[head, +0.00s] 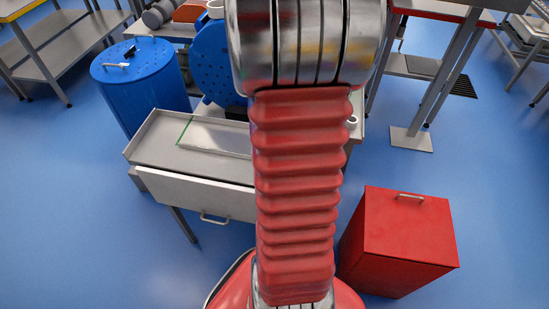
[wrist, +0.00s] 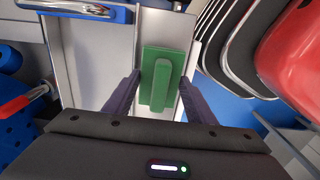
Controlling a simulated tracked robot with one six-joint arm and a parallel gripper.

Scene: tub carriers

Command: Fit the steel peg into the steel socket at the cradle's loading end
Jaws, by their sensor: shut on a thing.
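In the wrist view, my gripper (wrist: 159,80) has its two dark fingers on either side of a green block (wrist: 150,60) with a raised green bar on top. It is shut on this block, above or at a pale grey tray (wrist: 88,50). I cannot make out the steel peg, the steel socket or the cradle's loading end in either view. Whether a peg sits under the green block is hidden. In the head view, my own red-sleeved arm covers the middle and my gripper does not show.
A grey bench (head: 195,190) with a glass plate (head: 215,137) stands left of my arm. Behind it are a blue drum (head: 140,85) and a blue perforated disc (head: 215,65). A red bin (head: 400,240) stands at right. Blue floor is free at lower left.

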